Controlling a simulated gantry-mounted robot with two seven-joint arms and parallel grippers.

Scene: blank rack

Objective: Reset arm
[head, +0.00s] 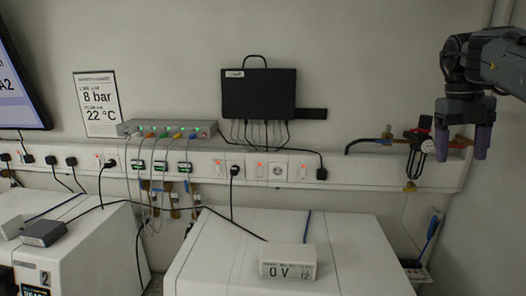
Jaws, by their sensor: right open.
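My right gripper (461,152) is at the upper right of the head view, with two purple fingers pointing down. The fingers are spread apart and hold nothing. It hangs in front of the wall rail, just right of a small pressure gauge and regulator (423,142). I cannot tell whether it touches anything there. The rest of the right arm reaches in from the right edge. My left gripper is not in view.
A white rail (335,171) with sockets, plugs and cables runs along the wall. A black box (258,93) hangs above it. Below stand white cabinets; one bears a display reading 0 V (287,262). A monitor (14,85) is at left.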

